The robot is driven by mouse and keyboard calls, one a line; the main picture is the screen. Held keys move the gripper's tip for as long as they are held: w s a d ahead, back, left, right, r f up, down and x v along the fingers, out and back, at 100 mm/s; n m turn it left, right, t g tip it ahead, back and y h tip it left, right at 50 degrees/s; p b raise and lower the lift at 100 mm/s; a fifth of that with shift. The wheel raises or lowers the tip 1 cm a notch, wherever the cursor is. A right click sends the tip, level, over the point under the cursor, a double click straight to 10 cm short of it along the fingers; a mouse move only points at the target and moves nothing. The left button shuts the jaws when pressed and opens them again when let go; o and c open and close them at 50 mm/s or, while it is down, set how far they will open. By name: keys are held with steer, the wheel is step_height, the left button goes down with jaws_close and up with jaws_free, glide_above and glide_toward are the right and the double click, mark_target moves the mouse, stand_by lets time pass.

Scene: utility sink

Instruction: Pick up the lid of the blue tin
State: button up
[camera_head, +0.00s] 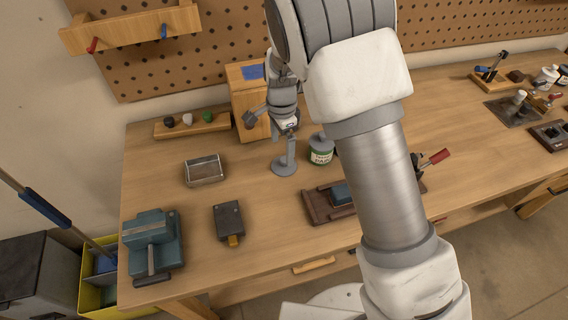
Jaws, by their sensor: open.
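A blue block-like object (342,194) sits in a dark red-brown wooden holder (316,207) near the middle of the bench, partly hidden by my arm. I cannot tell whether it is the blue tin, and no separate lid can be made out. A tin with a green and white label and a grey top (320,150) stands behind it, close to my arm. My gripper (287,127) is small in view, left of the labelled tin and above a grey round-based stand (284,168). It is open, and I see nothing held in it.
A metal tray (204,170), a dark box with a yellow tab (229,221) and a blue-green vise (152,245) are on the left. A wooden cabinet (249,103) stands behind my gripper. Tools and bottles occupy the far right. Bare bench (262,205) lies left of the wooden holder.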

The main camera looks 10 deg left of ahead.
mark_target(284, 158)
steer(key=shift+d+f, duration=0.15)
steer(key=shift+f, duration=1.3)
steer(key=shift+d+f, duration=0.1)
steer(key=shift+f, duration=1.35)
steer(key=c, duration=1)
